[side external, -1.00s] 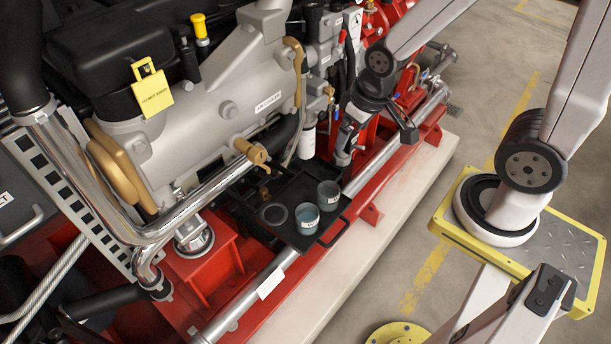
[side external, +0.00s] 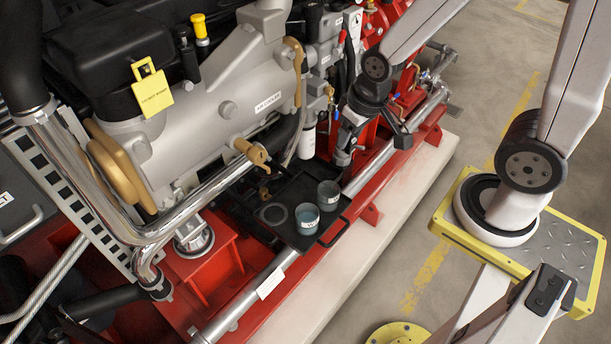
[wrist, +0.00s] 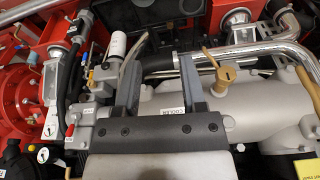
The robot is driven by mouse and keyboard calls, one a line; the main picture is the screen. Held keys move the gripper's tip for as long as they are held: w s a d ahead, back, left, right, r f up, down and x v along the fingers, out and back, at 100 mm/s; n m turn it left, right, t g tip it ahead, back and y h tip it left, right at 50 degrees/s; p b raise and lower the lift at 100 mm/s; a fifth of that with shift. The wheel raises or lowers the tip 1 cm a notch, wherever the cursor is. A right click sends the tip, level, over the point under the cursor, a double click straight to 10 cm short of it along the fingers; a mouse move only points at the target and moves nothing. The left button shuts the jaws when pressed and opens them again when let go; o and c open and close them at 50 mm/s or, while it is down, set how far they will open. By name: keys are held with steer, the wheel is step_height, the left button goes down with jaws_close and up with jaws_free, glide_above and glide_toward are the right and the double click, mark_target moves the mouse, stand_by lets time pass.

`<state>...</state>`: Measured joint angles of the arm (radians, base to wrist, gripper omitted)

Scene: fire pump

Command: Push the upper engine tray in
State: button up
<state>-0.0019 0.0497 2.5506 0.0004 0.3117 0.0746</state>
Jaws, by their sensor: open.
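The black engine tray (side external: 294,232) sticks out from under the engine in the side view, over the red base frame. It carries two grey-blue cups (side external: 307,217) (side external: 328,194) and has a round recess at its left and a handle at its outer edge. I cannot tell a separate lower tray. My gripper (side external: 372,125) is above and to the right of the tray, apart from it. In the wrist view my gripper (wrist: 160,75) shows two spread fingers with nothing between them. Only a dark area at the top of that view may be part of the tray.
A brass valve (side external: 252,152) and a bent chrome pipe (side external: 185,210) are left of the tray. A white filter (side external: 306,143) stands behind it. A long grey pipe (side external: 375,160) runs along the red frame.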

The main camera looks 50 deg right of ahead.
step_height(320, 180, down, 13)
steer(key=w+m, duration=0.1)
steer(key=m, duration=1.6)
glide_toward(340, 233)
steer(key=shift+w+d+f, duration=0.15)
steer(key=shift+w+f, duration=0.1)
steer(key=shift+f+g, duration=0.15)
steer(key=shift+g, duration=0.15)
steer(key=shift+w+f, duration=0.25)
steer(key=shift+f, duration=0.95)
steer(key=shift+w+f, duration=0.25)
steer(key=shift+f, duration=0.95)
steer(key=shift+w+f, duration=0.2)
steer(key=shift+f, duration=1)
jaws_close()
